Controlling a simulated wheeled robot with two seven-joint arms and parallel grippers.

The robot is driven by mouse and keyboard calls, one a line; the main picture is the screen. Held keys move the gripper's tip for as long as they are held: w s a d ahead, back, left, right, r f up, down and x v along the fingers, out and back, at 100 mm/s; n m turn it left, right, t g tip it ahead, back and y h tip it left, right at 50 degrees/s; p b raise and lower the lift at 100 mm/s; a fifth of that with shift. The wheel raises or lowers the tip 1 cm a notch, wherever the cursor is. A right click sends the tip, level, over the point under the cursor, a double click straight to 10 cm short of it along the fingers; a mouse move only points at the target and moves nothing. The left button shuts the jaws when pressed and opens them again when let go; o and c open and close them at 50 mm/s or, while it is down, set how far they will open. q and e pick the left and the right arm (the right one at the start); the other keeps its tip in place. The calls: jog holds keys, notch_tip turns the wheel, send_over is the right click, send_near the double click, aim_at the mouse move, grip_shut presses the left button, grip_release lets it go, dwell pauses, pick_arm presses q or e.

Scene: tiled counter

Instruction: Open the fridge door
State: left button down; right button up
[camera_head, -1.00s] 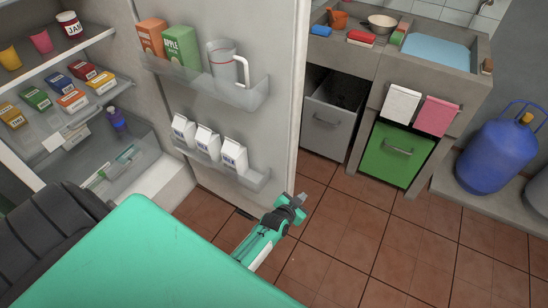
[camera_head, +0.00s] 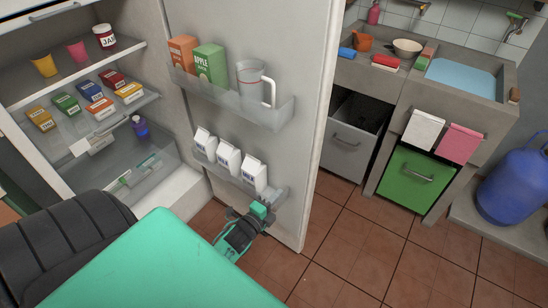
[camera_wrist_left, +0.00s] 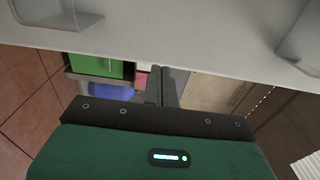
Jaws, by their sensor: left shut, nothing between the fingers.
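The fridge door (camera_head: 300,150) stands open, its inner face with clear shelves showing. The fridge interior (camera_head: 80,110) lies to its left. My left gripper (camera_head: 261,208) is beside the door's inner face, just below the lower door shelf, shut and empty. In the left wrist view the closed fingers (camera_wrist_left: 165,85) point towards the pale door panel (camera_wrist_left: 200,35). I cannot tell whether they touch it. My right gripper is out of view.
The door shelves hold an orange carton (camera_head: 183,55), a green apple carton (camera_head: 210,65), a jug (camera_head: 250,85) and white cartons (camera_head: 228,158). The sink counter (camera_head: 395,75), green drawer (camera_head: 408,180) and blue gas bottle (camera_head: 508,175) stand to the right. Tiled floor (camera_head: 350,240) is clear before them.

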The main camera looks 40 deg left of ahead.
aim_at(299, 172)
pick_arm(q)
jog(key=w, duration=0.8)
jog(key=shift+w, duration=1.15)
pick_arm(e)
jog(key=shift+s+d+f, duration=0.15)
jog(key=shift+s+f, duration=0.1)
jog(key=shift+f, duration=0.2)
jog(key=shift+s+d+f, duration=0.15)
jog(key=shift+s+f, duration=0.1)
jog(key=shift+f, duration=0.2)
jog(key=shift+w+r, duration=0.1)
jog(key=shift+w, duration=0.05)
